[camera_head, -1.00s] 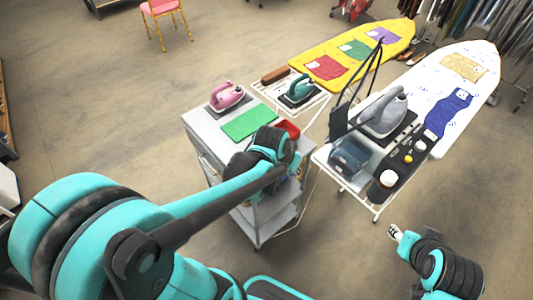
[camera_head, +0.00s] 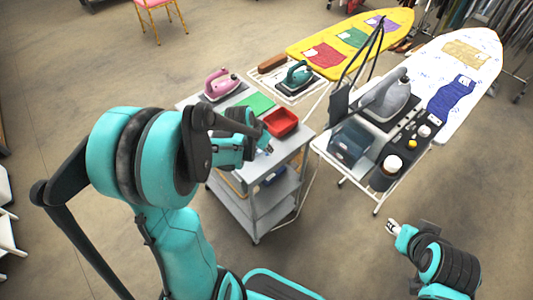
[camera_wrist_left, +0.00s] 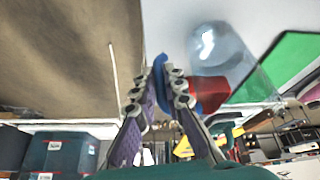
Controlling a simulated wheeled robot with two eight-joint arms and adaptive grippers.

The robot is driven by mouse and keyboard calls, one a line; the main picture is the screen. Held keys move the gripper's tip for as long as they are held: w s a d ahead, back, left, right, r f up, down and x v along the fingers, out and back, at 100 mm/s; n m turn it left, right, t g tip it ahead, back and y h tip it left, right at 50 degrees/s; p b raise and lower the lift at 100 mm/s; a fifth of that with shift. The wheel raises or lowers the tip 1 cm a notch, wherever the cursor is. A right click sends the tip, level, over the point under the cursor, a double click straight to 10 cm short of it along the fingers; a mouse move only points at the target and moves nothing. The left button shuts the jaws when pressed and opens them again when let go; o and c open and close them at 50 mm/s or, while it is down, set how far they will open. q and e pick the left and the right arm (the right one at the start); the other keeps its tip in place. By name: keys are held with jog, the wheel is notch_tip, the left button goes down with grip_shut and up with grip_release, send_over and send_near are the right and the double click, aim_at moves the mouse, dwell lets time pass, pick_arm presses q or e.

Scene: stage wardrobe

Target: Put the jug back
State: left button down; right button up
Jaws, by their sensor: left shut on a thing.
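The clear jug (camera_wrist_left: 222,50) shows in the left wrist view, with a blue handle (camera_wrist_left: 158,78) between the fingertips. My left gripper (camera_wrist_left: 168,85) is shut on this handle. The red tray shows partly behind the clear body. In the head view, my left gripper (camera_head: 264,150) is over the near side of the grey cart (camera_head: 288,147), close to the red tray (camera_head: 281,122). I cannot make out the jug there; my arm covers part of that area. My right gripper (camera_head: 392,226) is low at the right, away from the cart; its jaws are too small to judge.
A green mat (camera_head: 257,104) and a pink iron (camera_head: 221,84) are on the cart. Floor is open at left.

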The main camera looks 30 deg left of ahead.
pick_arm(q)
notch_tip(320, 180, down, 2)
jog(key=shift+f+b, duration=0.1)
jog(key=shift+b, duration=0.2)
jog(key=c, duration=2)
grip_release()
jog(key=o, duration=0.4)
jog(key=p+v, duration=0.5)
jog(key=v, duration=0.6)
jog(key=s+d+r+n+t+y, duration=0.1)
jog(key=s+d+r+n+t, duration=0.1)
jog(key=s+d+r, duration=0.5)
jog(key=s+d, duration=0.2)
jog(key=s, duration=0.1)
jog(key=shift+s+d+r, duration=0.25)
jog(key=shift+s+d, duration=0.15)
